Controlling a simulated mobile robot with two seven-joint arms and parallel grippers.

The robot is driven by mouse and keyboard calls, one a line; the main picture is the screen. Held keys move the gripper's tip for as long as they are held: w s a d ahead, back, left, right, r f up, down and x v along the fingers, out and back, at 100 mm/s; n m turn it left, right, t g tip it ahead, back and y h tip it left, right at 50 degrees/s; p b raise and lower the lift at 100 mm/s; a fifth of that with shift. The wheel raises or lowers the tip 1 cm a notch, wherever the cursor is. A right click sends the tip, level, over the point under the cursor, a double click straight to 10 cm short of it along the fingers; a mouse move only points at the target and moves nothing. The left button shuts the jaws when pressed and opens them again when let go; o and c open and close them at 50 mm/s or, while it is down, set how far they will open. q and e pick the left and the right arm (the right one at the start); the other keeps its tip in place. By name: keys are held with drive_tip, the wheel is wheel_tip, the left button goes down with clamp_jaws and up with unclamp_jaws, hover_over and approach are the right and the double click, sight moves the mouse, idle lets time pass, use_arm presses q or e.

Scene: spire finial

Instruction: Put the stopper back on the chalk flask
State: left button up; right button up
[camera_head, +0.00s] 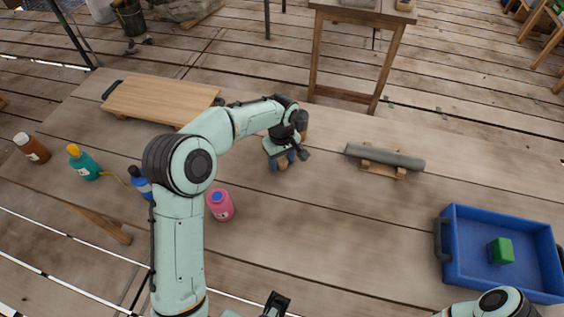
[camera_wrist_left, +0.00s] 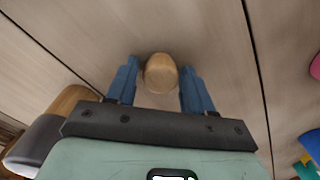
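My left gripper (camera_head: 283,161) is low over the middle of the table, its blue fingers spread. In the left wrist view its fingers (camera_wrist_left: 160,92) stand on either side of a round tan wooden piece (camera_wrist_left: 161,72), which looks like a stopper. A gap shows beside the right finger; contact on the left is unclear. A brown piece (camera_head: 304,122) shows partly behind the left wrist. I cannot tell which vessel is the chalk flask. A dark part at the bottom edge may be my right gripper (camera_head: 275,302); its fingers are unclear.
A board (camera_head: 160,100) lies behind. A grey cylinder (camera_head: 385,155) rests on a wooden cradle. A blue tray (camera_head: 470,272) holds a green cube (camera_head: 502,251). The middle front is clear.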

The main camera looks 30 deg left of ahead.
sight(282, 159)
use_arm(q)
drive_tip(key=c, duration=0.7)
drive_tip(key=shift+o, duration=0.2)
wheel_tip(282, 159, up, 20)
drive_tip(key=p, duration=0.3)
use_arm(e)
drive_tip(key=r, duration=0.1)
drive_tip(key=w+r, duration=0.1)
drive_tip(key=r, duration=0.1)
drive_tip(key=shift+w+r, duration=0.15)
drive_tip(key=shift+r, duration=0.15)
